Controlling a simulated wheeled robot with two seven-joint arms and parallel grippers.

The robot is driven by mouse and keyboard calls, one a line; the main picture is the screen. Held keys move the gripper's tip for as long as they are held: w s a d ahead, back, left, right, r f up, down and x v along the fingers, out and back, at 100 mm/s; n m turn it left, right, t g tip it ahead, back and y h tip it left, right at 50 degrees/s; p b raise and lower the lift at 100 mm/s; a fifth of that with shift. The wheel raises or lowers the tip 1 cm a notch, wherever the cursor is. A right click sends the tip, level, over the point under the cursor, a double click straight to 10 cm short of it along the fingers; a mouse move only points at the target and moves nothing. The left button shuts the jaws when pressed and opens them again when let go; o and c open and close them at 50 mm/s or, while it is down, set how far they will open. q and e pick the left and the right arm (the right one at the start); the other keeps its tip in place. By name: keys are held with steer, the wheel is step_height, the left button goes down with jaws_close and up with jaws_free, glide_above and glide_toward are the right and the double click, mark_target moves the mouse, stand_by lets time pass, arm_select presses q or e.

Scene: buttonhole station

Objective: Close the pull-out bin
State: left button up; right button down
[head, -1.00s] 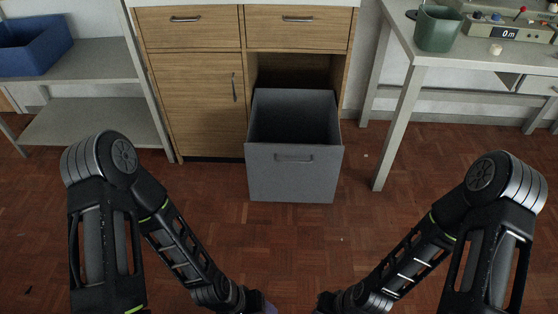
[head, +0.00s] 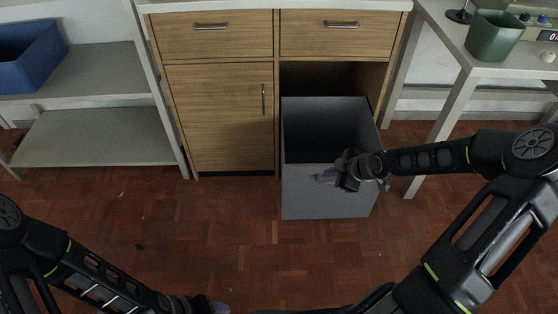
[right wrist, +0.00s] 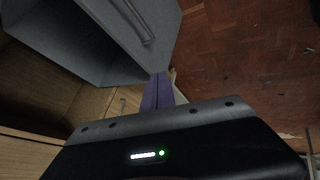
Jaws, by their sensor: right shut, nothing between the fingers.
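The grey pull-out bin (head: 325,198) stands pulled out of the wooden cabinet, its open top showing a dark inside. The bin (right wrist: 85,30) and its front bar handle (right wrist: 138,22) also show at the upper left of the right wrist view. My right gripper (head: 326,177) is shut and empty, at the upper part of the bin's front, and hides the handle in the head view. Its purple fingers (right wrist: 158,92) show close to the bin's edge in the right wrist view; I cannot tell whether they touch. My left gripper (head: 218,307) is low at the bottom edge, its jaws unclear.
The cabinet (head: 222,118) has two drawers and a door, all shut, left of and above the bin bay. A grey table (head: 440,108) with a green container (head: 493,36) stands at the right. A shelf with a blue box (head: 28,62) is at the left.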

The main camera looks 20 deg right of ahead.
steer(key=shift+s+f+n, duration=0.2)
steer(key=shift+s+n, duration=0.2)
steer(key=shift+n, duration=0.5)
steer(key=shift+f, duration=0.15)
steer(key=b, duration=0.6)
glide_toward(307, 172)
step_height(307, 172, down, 3)
steer(key=s+a, duration=0.2)
steer(key=w, duration=0.3)
steer(key=w+d+f, duration=0.1)
steer(key=shift+w, duration=0.3)
steer(key=shift+r, duration=0.1)
steer(key=shift+w, duration=0.15)
